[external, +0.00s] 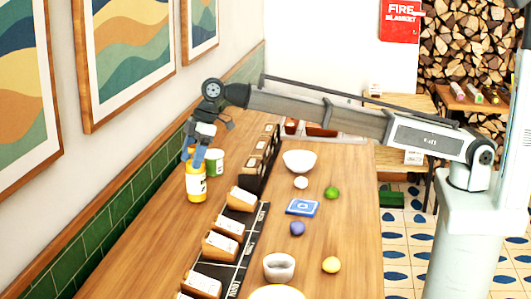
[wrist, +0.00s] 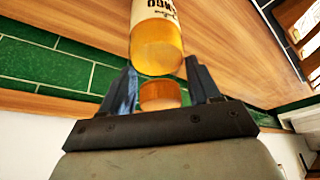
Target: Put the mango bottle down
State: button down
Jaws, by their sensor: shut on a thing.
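The mango bottle (external: 196,188) is yellow with a pale label and is upright at the far left of the wooden counter, near the green tiled wall. My gripper (external: 200,157) is at its top, pointing down, with blue fingers on either side. In the wrist view the bottle (wrist: 157,45) shows its amber body and an orange cap (wrist: 160,95) between the fingers of my gripper (wrist: 161,88). The gripper is shut on the bottle near its cap. I cannot tell whether the bottle's base touches the counter.
A green and white cup (external: 215,162) stands close to the right of the bottle. A black rack with several labelled holders (external: 221,247) runs along the counter. A white bowl (external: 300,161), a lime (external: 331,192) and a blue card (external: 303,207) lie further right. The counter's front left is clear.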

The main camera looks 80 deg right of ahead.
jog(key=shift+f, duration=0.1)
jog(key=shift+c, duration=1.2)
grip_release()
jog(key=shift+f, duration=0.1)
jog(key=v, duration=1.2)
